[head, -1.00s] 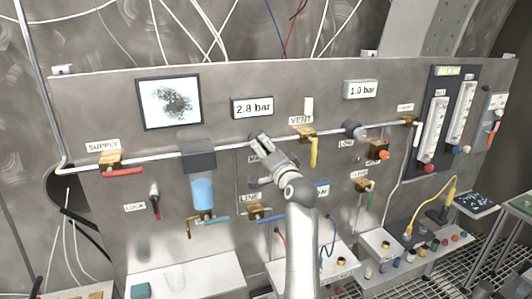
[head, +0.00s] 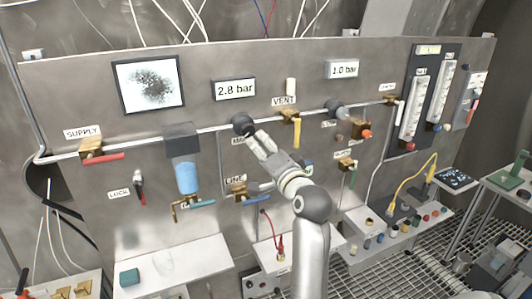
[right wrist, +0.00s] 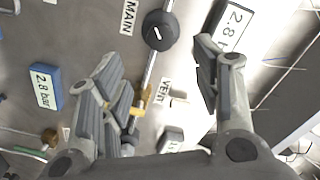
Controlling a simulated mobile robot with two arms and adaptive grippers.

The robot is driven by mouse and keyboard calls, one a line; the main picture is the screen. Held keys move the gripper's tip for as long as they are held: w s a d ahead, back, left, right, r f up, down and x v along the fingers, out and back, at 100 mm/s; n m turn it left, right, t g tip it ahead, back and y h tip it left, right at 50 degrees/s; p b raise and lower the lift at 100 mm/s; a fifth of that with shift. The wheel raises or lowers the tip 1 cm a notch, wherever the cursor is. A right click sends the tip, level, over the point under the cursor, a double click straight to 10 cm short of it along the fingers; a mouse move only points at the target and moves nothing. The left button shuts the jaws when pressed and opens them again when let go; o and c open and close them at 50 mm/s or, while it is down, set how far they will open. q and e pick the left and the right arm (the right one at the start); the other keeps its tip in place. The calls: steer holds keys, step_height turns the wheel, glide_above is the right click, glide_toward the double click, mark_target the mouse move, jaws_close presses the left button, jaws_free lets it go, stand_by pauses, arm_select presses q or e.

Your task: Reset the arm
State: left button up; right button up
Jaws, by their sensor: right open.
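My right arm reaches up from the bottom of the head view. Its grey gripper (head: 256,143) is open and empty in front of the steel panel (head: 330,190), just below and right of a round black knob (head: 243,124) on the pipe. In the right wrist view, the two fingers stand wide apart around a gap (right wrist: 160,72). The black knob (right wrist: 160,30) beside the MAIN label shows past that gap, apart from the fingers. The arm hides part of the lower panel. My left gripper is not in view.
The panel carries a red SUPPLY lever (head: 103,157), a blue filter bowl (head: 187,177), a yellow VENT lever (head: 297,132) and a 2.8 bar display (head: 234,90). White shelves (head: 180,262) stick out below. A yellow cable (head: 413,181) hangs at right.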

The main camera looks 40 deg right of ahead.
steer(key=shift+s+a, duration=0.1)
steer(key=shift+s, duration=0.4)
